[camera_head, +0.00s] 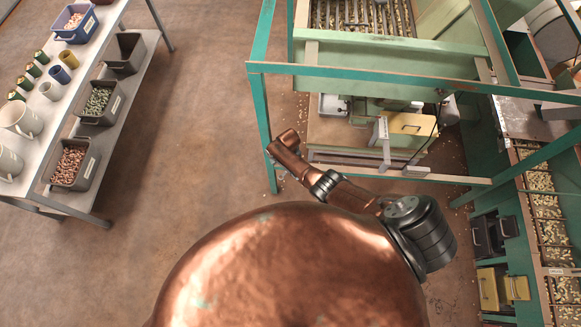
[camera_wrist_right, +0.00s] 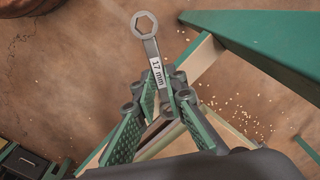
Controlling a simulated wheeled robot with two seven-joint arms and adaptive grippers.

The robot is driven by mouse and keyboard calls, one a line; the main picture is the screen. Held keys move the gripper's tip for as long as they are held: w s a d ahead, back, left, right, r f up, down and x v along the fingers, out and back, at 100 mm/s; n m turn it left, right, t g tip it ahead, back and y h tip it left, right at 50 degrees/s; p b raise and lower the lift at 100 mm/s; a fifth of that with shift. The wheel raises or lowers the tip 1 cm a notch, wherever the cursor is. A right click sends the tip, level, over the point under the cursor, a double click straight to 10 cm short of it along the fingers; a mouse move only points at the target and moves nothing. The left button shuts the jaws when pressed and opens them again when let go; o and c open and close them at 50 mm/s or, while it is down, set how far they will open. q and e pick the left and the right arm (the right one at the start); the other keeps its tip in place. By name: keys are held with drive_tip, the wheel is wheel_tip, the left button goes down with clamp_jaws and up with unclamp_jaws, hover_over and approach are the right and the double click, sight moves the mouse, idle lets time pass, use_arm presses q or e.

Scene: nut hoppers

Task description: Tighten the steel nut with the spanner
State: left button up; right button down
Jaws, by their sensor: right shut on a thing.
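The spanner (camera_wrist_right: 150,48) is a grey tool with a closed ring end with a hexagonal hole and a white label reading 17 mm. In the right wrist view my right gripper (camera_wrist_right: 167,88) is shut on its handle, and the ring end points away from the gripper, toward the top of the picture. The ring is over brown floor, apart from the green frame. In the head view my copper right arm reaches toward the green frame; its gripper and the spanner cannot be made out there. I cannot make out the steel nut in either view. My left gripper is in neither view.
A green steel frame (camera_head: 258,110) of the hopper machine stands beside my right arm. A green beam (camera_wrist_right: 255,45) crosses near the spanner. A table (camera_head: 75,110) with cups and bins stands at left, with open floor (camera_head: 190,110) between.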

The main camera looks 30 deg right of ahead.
drive_tip(key=shift+r+p, duration=0.8)
drive_tip(key=shift+r, duration=0.25)
